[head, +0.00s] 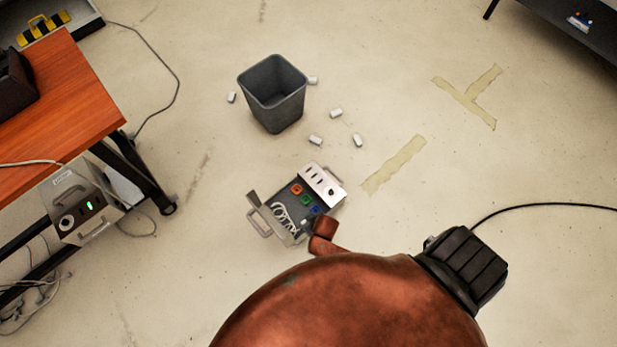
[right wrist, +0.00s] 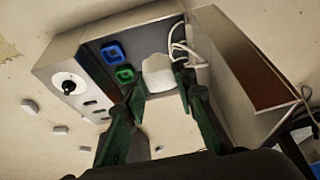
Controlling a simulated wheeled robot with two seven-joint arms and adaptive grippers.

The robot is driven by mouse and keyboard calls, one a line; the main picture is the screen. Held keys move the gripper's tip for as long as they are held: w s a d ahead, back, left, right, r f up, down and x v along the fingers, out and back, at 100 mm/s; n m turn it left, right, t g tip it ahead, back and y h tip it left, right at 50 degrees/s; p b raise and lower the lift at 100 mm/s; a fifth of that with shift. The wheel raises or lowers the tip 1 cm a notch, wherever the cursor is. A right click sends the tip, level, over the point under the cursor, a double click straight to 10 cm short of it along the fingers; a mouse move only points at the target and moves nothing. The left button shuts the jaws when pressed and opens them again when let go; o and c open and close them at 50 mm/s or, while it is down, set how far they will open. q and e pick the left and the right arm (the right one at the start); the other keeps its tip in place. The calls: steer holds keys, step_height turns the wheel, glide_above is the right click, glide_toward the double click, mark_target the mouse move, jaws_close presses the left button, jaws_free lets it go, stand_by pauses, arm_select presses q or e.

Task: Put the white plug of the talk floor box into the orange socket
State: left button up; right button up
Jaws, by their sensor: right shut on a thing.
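The talk floor box (head: 322,184) lies open on the floor in the head view, with its lid to the left. The orange socket (head: 297,189) is empty, in a row with a green socket (head: 307,200) and a blue socket (head: 316,210). In the right wrist view, my right gripper (right wrist: 160,82) is shut on the white plug (right wrist: 158,70), in the box's recess beside the green socket (right wrist: 125,74) and the blue socket (right wrist: 112,53). The orange socket cannot be made out there. A white cable (right wrist: 180,47) lies by the plug. My left gripper is not in view.
A grey bin (head: 273,92) stands behind the box, with several small white pieces (head: 336,113) around it. An orange-topped table (head: 70,95) is at the left, with another device (head: 85,208) beside its leg.

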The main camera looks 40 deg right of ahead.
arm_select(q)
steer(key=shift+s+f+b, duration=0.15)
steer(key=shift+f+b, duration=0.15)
arm_select(e)
steer(key=w+d, duration=0.3)
steer(key=w, duration=0.5)
steer(key=shift+w+d, duration=0.25)
steer(key=shift+d, duration=0.15)
steer(key=shift+w, duration=0.1)
arm_select(q)
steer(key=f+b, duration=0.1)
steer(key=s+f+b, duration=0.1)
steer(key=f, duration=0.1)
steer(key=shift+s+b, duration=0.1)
steer(key=shift+b, duration=0.25)
arm_select(e)
steer(key=w+d, duration=0.5)
steer(key=w, duration=0.5)
steer(key=shift+w, duration=0.4)
steer(key=shift+f, duration=0.1)
